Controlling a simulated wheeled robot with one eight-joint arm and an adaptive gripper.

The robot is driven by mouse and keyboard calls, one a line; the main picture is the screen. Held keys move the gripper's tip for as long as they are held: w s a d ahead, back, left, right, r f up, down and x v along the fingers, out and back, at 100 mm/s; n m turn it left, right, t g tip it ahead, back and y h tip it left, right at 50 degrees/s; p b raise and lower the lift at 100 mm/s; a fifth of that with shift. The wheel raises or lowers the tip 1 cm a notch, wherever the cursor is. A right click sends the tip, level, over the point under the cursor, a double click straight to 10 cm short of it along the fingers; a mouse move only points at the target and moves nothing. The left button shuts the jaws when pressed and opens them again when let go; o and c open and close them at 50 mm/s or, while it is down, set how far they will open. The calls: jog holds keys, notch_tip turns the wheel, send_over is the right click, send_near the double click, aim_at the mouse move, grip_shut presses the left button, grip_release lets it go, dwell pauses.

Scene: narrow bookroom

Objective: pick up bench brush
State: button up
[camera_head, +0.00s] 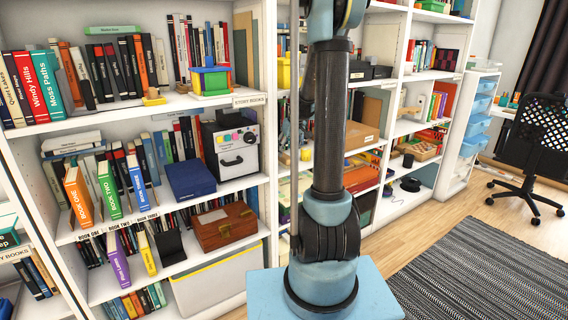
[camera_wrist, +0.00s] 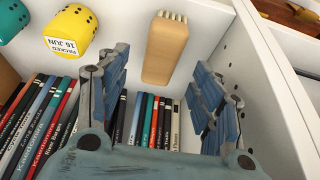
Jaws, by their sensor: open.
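The bench brush (camera_wrist: 166,48) shows in the wrist view as a tan wooden block with a row of pale bristles at its top end. It lies against a white shelf surface. My gripper (camera_wrist: 160,64) is open, with one blue-padded finger to the left of the brush and one to the right. The brush shows between the fingers, and a gap is visible on each side. I cannot tell how far the fingertips are from it in depth. In the head view the gripper is out of sight, and I cannot make out the brush there.
In the wrist view, a yellow cube (camera_wrist: 72,30) with a "PACKED 16 JUN" label and a teal die (camera_wrist: 12,18) are left of the brush. Books (camera_wrist: 155,122) stand below. A white side panel (camera_wrist: 270,90) rises close on the right. The head view shows crowded shelves and a black chair (camera_head: 535,140).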

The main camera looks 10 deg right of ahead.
aim_at(285, 156)
jog(key=shift+x, duration=2.75)
jog(key=shift+s+f, duration=0.1)
jog(key=shift+s, duration=0.1)
jog(key=c, duration=1.2)
